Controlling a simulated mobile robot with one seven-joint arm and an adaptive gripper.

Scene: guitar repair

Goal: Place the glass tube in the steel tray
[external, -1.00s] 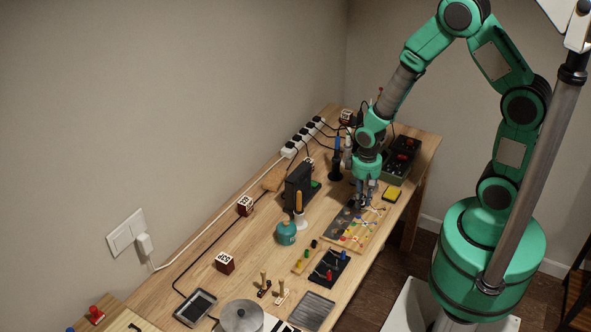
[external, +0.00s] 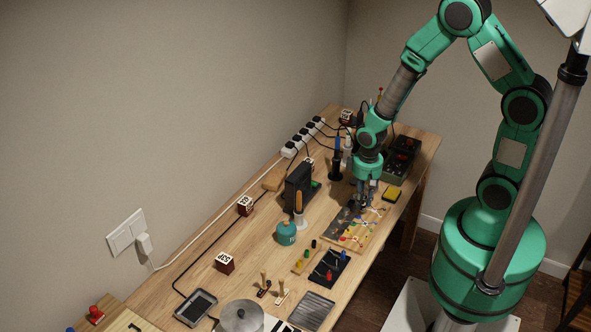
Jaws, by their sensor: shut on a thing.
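My gripper (external: 365,201) points down over the far end of the wooden board with small coloured parts (external: 373,234). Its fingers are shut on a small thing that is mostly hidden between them. At this size I cannot make out a glass tube there or elsewhere. A grey ribbed metal tray (external: 313,311), which looks like the steel tray, lies at the front of the bench. It looks empty and is well apart from my gripper.
A black mat with coloured-handled tools (external: 329,268) lies between the board and the tray. A round metal pot (external: 241,317) stands left of the tray.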

